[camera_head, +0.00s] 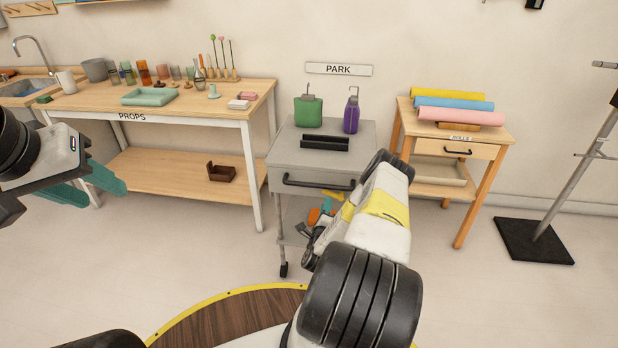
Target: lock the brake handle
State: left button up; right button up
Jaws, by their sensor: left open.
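A grey cart (326,155) with a drawer stands against the wall under a PARK sign (338,69). My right arm crosses in front of its lower right side. My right gripper (322,214) is low at the cart's front, with a bit of teal finger showing; its jaws are mostly hidden by the arm. A small orange part (314,216) shows right beside it. I cannot tell if this is the brake handle or whether the gripper touches it. My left gripper (107,196) has teal fingers apart, empty, in front of the props table at the left.
On the cart are a green bottle (308,111), a purple bottle (351,114) and a black rack (324,143). A props table (190,112) stands left, a small table with coloured rolls (454,105) right. A stand with a black base (532,241) is far right. Floor between is clear.

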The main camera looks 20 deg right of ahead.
aim_at(328, 194)
jog(key=x, duration=0.7)
jog(key=shift+w+d, duration=0.15)
jog(key=shift+w, duration=0.05)
grip_shut()
dwell(1.2)
